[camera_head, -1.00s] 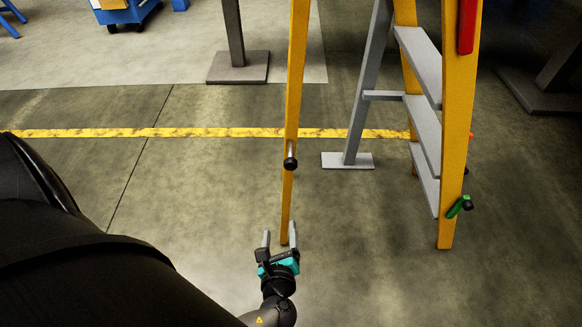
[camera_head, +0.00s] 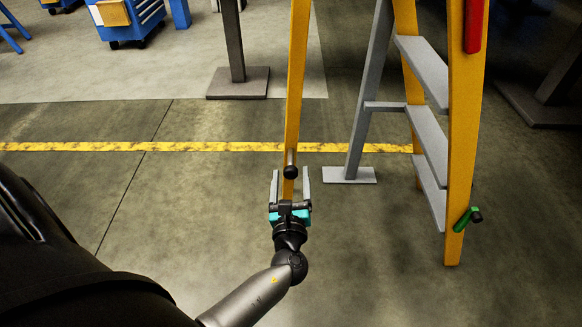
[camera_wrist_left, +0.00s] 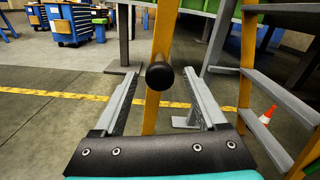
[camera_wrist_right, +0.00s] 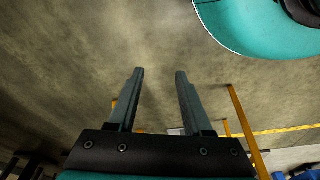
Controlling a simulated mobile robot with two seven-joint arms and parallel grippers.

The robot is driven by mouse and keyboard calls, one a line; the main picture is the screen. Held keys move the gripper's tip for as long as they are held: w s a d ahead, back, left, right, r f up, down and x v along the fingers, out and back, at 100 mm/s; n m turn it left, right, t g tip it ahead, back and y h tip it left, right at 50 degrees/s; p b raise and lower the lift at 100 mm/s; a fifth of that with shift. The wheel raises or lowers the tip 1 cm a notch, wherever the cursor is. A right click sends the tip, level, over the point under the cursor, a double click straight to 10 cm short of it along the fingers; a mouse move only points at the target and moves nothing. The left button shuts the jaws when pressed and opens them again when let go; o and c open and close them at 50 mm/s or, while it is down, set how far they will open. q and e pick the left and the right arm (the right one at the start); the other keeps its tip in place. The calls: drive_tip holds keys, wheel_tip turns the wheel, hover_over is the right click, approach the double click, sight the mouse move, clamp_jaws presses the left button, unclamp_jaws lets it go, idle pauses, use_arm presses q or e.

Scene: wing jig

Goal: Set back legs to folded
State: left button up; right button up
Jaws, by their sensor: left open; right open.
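A yellow stepladder with grey steps (camera_head: 430,130) stands right of centre in the head view. A yellow leg (camera_head: 297,75) stands apart to its left and carries a dark round-ended handle (camera_head: 290,171). My left gripper (camera_head: 291,177) is open at this handle. In the left wrist view the handle's black end (camera_wrist_left: 159,76) lies between the two spread fingers, with the yellow leg (camera_wrist_left: 163,40) behind it. Whether anything touches is unclear. My right gripper (camera_wrist_right: 160,73) is open and empty in the right wrist view, above bare floor; it is outside the head view.
Grey posts with foot plates (camera_head: 238,84) stand behind. Blue carts (camera_head: 130,20) are at back left. Floor at left is clear.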

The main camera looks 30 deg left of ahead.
sight(291, 166)
use_arm(q)
drive_tip(key=shift+b+x, duration=0.35)
drive_tip(key=shift+x, duration=1.85)
use_arm(e)
drive_tip(key=shift+w+a+r, duration=0.15)
drive_tip(key=shift+w+r, duration=0.4)
drive_tip(key=shift+r, duration=0.35)
use_arm(q)
clamp_jaws()
